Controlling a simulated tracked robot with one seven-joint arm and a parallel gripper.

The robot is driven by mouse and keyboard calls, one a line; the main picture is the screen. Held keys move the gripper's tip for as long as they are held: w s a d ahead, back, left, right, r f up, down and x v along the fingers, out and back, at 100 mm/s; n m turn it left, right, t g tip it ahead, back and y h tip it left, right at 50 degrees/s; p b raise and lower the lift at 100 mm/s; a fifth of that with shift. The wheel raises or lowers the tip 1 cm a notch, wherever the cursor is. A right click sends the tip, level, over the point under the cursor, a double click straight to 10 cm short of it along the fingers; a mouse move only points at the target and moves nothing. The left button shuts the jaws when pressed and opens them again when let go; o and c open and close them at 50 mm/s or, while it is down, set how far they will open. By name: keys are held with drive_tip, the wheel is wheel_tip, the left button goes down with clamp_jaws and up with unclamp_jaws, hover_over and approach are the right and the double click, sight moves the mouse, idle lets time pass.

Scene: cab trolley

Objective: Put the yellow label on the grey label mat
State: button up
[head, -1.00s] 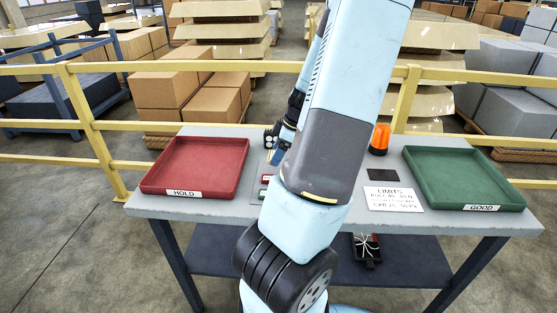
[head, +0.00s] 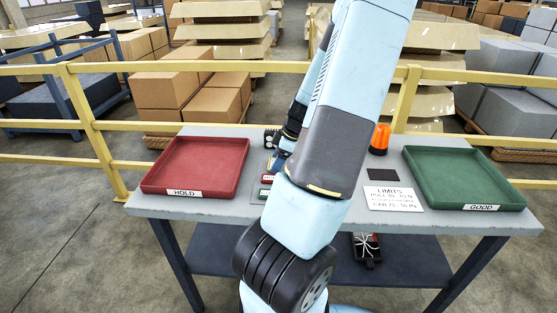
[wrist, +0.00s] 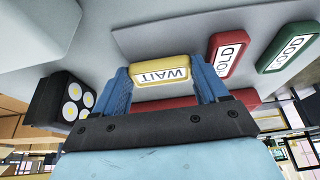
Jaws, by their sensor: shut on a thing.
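The yellow label (wrist: 160,72), marked WAIT, is between the two blue fingers of my gripper (wrist: 170,88) in the wrist view. My gripper is shut on it; whether it touches the surface below I cannot tell. In the head view my arm hides the label, and only part of my gripper (head: 281,154) shows at the table's middle. A small dark grey mat (head: 383,175) lies bare right of my arm. A paler grey plate (wrist: 185,27) lies under the red and green labels; which of these is the label mat I cannot tell.
The red HOLD label (wrist: 226,53) and green GOOD label (wrist: 288,48) lie beside the yellow one. A black box with round pale faces (wrist: 66,100) is close to my fingers. A red tray (head: 200,160), green tray (head: 470,170), orange lamp (head: 380,138) and limits card (head: 394,199) occupy the table.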

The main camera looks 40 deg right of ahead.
drive_tip(key=shift+s+f, duration=0.15)
drive_tip(key=shift+f, duration=0.1)
